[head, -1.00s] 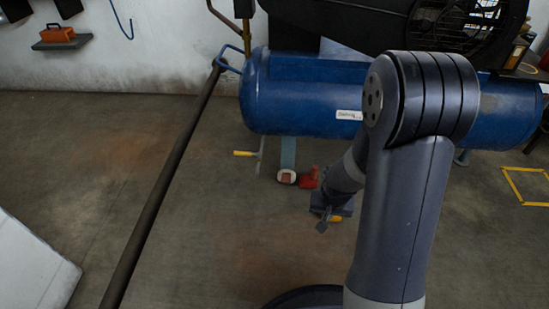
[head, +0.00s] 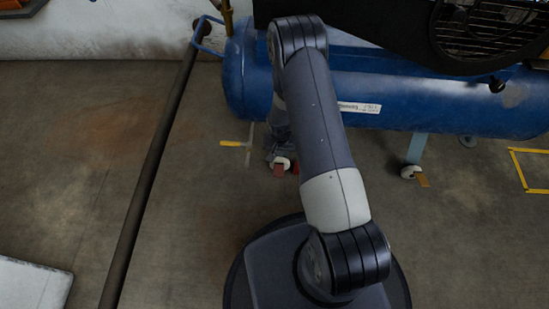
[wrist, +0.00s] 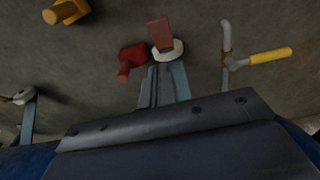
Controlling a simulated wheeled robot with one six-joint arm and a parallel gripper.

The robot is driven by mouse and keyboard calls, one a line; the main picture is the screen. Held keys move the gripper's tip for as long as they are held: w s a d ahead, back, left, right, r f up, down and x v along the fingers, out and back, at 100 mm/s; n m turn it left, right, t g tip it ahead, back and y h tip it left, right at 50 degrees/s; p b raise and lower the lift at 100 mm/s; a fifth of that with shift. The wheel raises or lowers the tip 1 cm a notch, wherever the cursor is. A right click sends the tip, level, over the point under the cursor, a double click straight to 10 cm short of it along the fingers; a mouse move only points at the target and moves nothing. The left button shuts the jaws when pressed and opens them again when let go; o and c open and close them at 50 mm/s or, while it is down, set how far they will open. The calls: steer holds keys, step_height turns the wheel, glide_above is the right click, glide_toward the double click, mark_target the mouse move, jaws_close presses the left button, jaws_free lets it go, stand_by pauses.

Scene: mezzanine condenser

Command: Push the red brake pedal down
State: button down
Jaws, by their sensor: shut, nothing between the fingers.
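The brick-red pedal (head: 279,170) is a small flat plate at the white caster wheel (head: 287,161) under the blue tank's left end. In the wrist view the pedal (wrist: 160,31) sticks out from the caster wheel (wrist: 171,52), at top centre. It looks raised, but its exact tilt is unclear. My gripper (wrist: 157,70) is shut and empty, its fingertips close to the wheel and pedal. I cannot tell whether they touch. In the head view my arm hides most of the gripper.
A brighter red fitting (wrist: 132,58) stands beside the pedal. A grey pipe with a yellow handle (wrist: 270,57) is on the other side. The blue tank (head: 420,95) hangs low above. Another caster (head: 409,171) has an orange-brown pedal (head: 422,180). A dark pole (head: 150,180) runs along the left.

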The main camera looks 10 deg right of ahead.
steer(key=shift+w, duration=0.15)
steer(key=shift+f, duration=0.15)
steer(key=b, duration=0.4)
glide_above(279, 174)
steer(key=w, duration=0.1)
steer(key=f, duration=1)
steer(key=shift+w+d+f, duration=0.2)
steer(key=shift+f, duration=0.1)
steer(key=shift+s+a+f+b, duration=0.2)
steer(key=shift+s+f+b, duration=0.3)
steer(key=shift+f, duration=0.45)
steer(key=shift+s+a+f, duration=0.1)
steer(key=shift+s+f, duration=0.2)
steer(key=shift+f, duration=0.15)
